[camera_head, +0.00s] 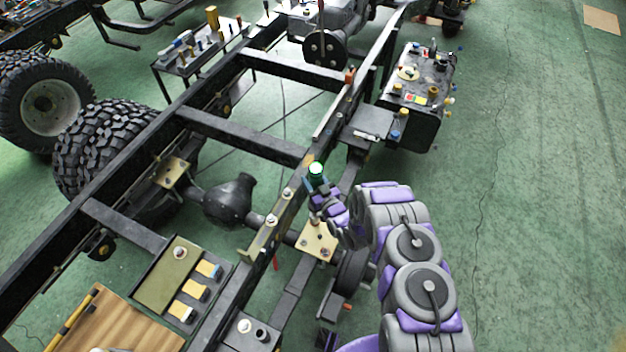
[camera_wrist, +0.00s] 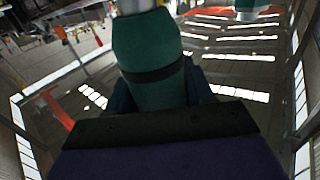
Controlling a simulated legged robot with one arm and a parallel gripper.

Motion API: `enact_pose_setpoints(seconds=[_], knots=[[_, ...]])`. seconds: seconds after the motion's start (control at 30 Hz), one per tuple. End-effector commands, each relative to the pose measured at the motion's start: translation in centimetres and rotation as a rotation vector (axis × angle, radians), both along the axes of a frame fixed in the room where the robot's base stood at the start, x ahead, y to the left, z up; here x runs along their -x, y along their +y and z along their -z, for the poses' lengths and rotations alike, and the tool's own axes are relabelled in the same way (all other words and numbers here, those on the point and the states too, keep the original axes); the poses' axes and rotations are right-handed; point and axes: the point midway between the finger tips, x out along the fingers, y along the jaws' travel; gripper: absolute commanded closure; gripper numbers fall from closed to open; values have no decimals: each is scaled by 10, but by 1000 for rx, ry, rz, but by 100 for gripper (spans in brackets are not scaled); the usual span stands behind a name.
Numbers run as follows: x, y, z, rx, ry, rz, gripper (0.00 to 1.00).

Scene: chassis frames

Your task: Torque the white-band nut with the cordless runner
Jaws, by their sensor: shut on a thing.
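My gripper (camera_head: 319,188) is shut on a teal tool with a black band, which I take to be the cordless runner (camera_wrist: 150,55). In the head view a white, green-rimmed round end (camera_head: 316,168) shows just past my gripper, beside the right chassis rail (camera_head: 292,190). The runner's pale upper end is cut off at the top of the wrist view. My gripper's dark edge (camera_wrist: 155,125) covers its lower part. I cannot tell which nut has the white band.
A dark side box (camera_head: 425,120) carrying small parts stands right of the rail. A small tool table (camera_head: 205,55) is at the back left. Large tires (camera_head: 110,140) and an axle housing (camera_head: 232,200) lie left.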

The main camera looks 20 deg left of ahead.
Motion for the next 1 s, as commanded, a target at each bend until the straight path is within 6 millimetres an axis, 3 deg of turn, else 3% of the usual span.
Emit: enact_pose_setpoints(seconds=[0.57,1.0], knots=[[-1,1,-49,-2,-3,-1,100],[-1,1,-51,-2,-3,0,100]])
